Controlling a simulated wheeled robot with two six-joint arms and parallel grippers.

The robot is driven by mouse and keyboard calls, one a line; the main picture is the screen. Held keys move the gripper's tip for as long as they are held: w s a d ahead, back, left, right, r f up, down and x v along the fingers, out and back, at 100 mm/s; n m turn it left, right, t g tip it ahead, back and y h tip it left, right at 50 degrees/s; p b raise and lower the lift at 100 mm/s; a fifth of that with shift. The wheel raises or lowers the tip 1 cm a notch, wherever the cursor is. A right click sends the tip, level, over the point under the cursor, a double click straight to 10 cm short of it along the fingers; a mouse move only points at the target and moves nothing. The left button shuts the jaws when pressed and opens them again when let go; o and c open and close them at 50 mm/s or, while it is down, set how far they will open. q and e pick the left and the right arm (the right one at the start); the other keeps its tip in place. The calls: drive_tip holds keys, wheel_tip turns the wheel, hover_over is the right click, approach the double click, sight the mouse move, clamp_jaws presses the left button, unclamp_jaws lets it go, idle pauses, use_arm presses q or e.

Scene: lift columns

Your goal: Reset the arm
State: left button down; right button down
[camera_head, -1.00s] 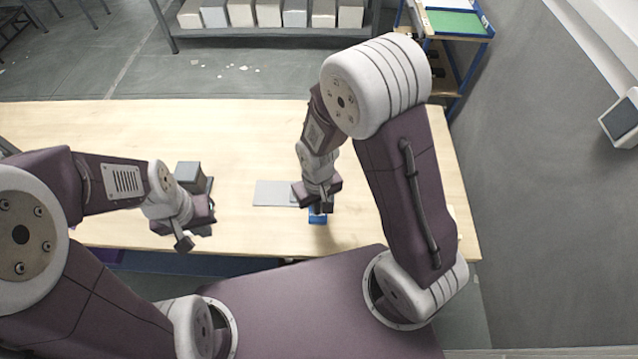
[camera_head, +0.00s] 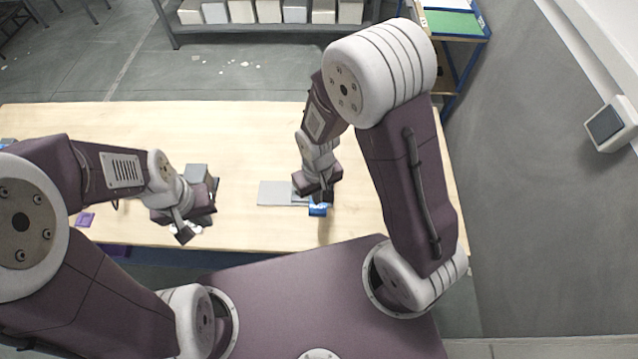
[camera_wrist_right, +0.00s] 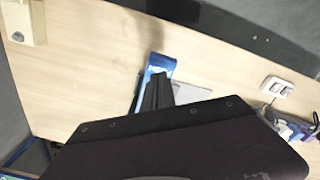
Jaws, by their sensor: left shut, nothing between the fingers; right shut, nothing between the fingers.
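My left gripper (camera_head: 184,234) is at the left, shut and empty, over the table's front part. A dark grey box (camera_head: 197,174) stands just behind it. My right gripper (camera_head: 321,198) is shut and empty above a small blue item (camera_head: 318,210) near the table's front edge. In the right wrist view the shut fingers (camera_wrist_right: 153,93) overlap the blue item (camera_wrist_right: 160,66), which has white lettering. I cannot tell whether they touch it. A flat grey plate (camera_head: 273,193) lies beside it, partly behind the gripper.
The wooden table (camera_head: 120,125) is mostly clear at its back. A purple item (camera_head: 86,219) lies at its front left. A shelf with several boxes (camera_head: 240,12) stands behind. A blue-framed rack (camera_head: 455,22) is at the back right. A cream block (camera_wrist_right: 24,22) shows in the right wrist view.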

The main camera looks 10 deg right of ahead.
drive_tip(key=shift+f, duration=0.1)
drive_tip(key=shift+m+t, duration=0.6)
drive_tip(key=shift+m, duration=0.1)
drive_tip(key=w+d+f+b, duration=0.2)
drive_tip(key=f+b, duration=0.1)
drive_tip(key=b, duration=0.3)
drive_tip(key=shift+w+d+b, duration=0.35)
drive_tip(key=shift+w+d, duration=0.05)
drive_tip(key=s+d+m+b, duration=0.1)
drive_tip(key=s+d+b, duration=0.4)
drive_tip(key=s, duration=0.1)
drive_tip(key=shift+d+f+m, duration=0.2)
drive_tip(key=shift+d+m, duration=0.1)
drive_tip(key=shift+d, duration=0.1)
drive_tip(key=shift+s, duration=0.15)
